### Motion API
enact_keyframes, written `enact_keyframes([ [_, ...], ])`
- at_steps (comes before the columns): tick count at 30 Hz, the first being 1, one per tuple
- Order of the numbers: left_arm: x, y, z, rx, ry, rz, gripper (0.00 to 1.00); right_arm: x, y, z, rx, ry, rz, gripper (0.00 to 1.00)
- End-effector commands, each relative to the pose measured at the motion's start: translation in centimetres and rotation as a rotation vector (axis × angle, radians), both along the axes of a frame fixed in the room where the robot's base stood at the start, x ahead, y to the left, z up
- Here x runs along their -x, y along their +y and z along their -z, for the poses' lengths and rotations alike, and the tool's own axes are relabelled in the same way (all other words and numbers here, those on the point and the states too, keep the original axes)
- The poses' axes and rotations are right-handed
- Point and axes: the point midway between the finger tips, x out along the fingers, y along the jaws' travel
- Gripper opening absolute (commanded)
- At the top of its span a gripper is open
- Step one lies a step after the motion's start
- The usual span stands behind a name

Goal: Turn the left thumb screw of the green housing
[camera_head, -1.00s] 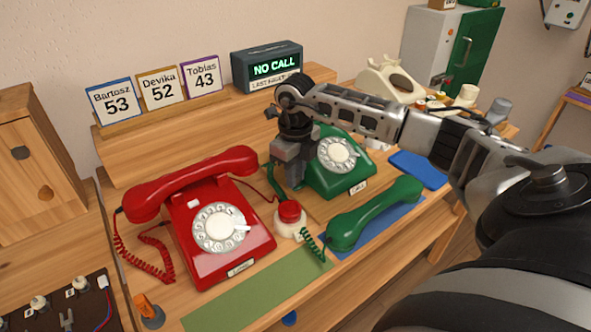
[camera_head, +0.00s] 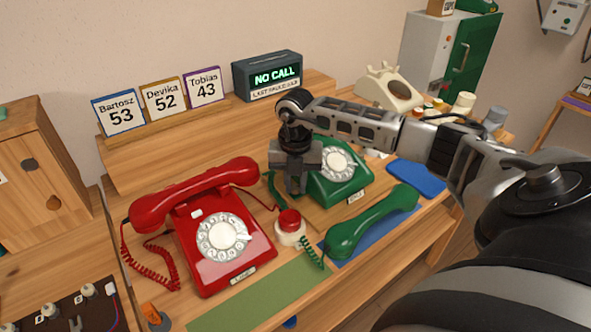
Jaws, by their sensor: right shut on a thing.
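The green phone housing (camera_head: 325,192) with its white dial (camera_head: 337,163) stands on the desk right of centre. Its green handset (camera_head: 372,225) lies off the cradle in front of it. My right gripper (camera_head: 296,188) points down at the left side of the green housing. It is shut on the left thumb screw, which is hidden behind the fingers. My left gripper is not in view.
A red phone (camera_head: 205,265) stands to the left, with a red button on a white base (camera_head: 290,227) between the phones. Behind are a "NO CALL" display (camera_head: 268,77) and name cards (camera_head: 162,98). A cream phone (camera_head: 388,88) is at the back right. A green mat (camera_head: 258,300) lies bare in front.

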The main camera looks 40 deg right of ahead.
Motion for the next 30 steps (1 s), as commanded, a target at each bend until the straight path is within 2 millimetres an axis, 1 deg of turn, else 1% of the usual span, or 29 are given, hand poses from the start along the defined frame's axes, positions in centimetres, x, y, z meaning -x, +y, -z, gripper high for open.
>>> enact_keyframes([
  [1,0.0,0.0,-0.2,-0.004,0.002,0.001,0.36,0.0,0.0,-0.2,0.000,0.000,0.044,0.00],
  [7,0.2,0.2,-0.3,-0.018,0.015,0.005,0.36,0.0,0.0,-0.3,0.000,-0.001,0.234,0.00],
  [21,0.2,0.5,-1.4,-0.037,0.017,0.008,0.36,0.0,0.0,-0.3,-0.001,0.000,0.677,0.00],
  [30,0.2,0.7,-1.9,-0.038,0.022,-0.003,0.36,0.0,0.0,-0.2,-0.001,0.000,0.908,0.00],
])
